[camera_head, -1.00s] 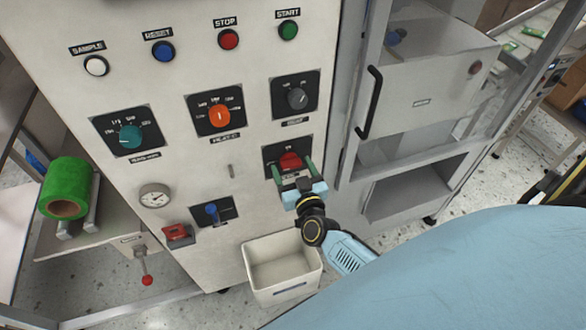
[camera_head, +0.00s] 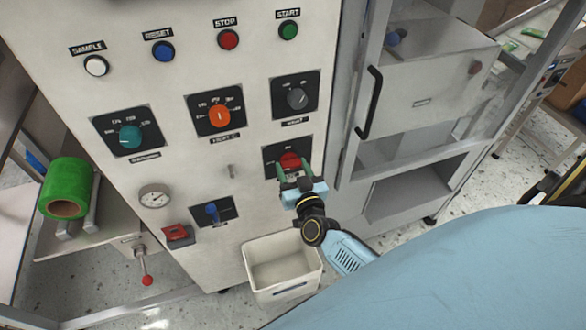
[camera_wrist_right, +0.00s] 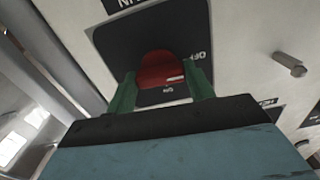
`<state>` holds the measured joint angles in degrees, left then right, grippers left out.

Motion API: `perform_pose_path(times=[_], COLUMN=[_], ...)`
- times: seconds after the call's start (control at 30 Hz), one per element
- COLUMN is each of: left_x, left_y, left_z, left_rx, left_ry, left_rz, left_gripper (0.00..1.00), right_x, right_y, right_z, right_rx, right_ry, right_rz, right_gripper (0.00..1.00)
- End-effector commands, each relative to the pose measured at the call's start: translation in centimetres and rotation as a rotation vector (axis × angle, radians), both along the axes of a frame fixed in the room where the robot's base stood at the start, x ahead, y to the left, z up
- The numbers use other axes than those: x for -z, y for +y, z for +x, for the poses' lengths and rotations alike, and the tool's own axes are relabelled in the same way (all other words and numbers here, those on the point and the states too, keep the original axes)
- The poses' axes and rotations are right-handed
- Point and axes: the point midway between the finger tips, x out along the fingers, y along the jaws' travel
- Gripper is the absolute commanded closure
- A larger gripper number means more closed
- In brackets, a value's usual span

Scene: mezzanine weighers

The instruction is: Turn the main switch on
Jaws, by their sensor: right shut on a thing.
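The main switch is a red rotary knob (camera_head: 290,161) on a black plate low on the right of the white panel. My right gripper (camera_head: 293,171) has its two green fingers around the knob, shut on it from its sides. In the right wrist view, the red knob (camera_wrist_right: 161,71) sits between the green fingertips (camera_wrist_right: 161,86). OFF and ON marks show on the black plate there, and a white mark on the knob lies between them, nearer ON. The fingers partly hide the knob. My left gripper is not in view.
An orange dial (camera_head: 219,117) and a grey dial (camera_head: 297,97) are above the switch. A small metal peg (camera_head: 231,171) and a blue-handled lever (camera_head: 211,209) are left of it. A white bin (camera_head: 263,290) stands below. A cabinet with a black handle (camera_head: 370,103) is to the right.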

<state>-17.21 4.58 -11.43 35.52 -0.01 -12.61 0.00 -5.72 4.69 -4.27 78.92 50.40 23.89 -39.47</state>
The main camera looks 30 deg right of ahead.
Motion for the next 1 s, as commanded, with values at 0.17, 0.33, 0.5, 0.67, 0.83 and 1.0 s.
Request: perform_pose_path(times=[0.17,0.33,0.5,0.67,0.83,1.0], left_x=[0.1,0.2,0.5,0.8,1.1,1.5], left_y=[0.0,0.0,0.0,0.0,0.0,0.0], left_z=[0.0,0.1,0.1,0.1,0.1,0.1], left_rx=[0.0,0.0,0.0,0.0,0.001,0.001], left_ry=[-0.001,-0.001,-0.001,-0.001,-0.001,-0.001], left_rz=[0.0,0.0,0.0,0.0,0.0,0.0], left_gripper=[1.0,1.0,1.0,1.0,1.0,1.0], right_x=[0.1,0.1,0.1,0.1,0.2,0.1], right_y=[0.0,0.0,0.0,0.0,0.0,0.0], right_z=[0.0,0.0,0.0,0.0,0.0,0.0], right_rx=[0.001,0.0,0.0,0.001,0.001,0.001], right_ry=[-0.026,-0.061,-0.099,-0.136,-0.173,-0.211], right_rz=[0.113,0.261,0.417,0.566,0.724,0.881], right_gripper=[0.7,0.7,0.7,0.7,0.7,0.7])
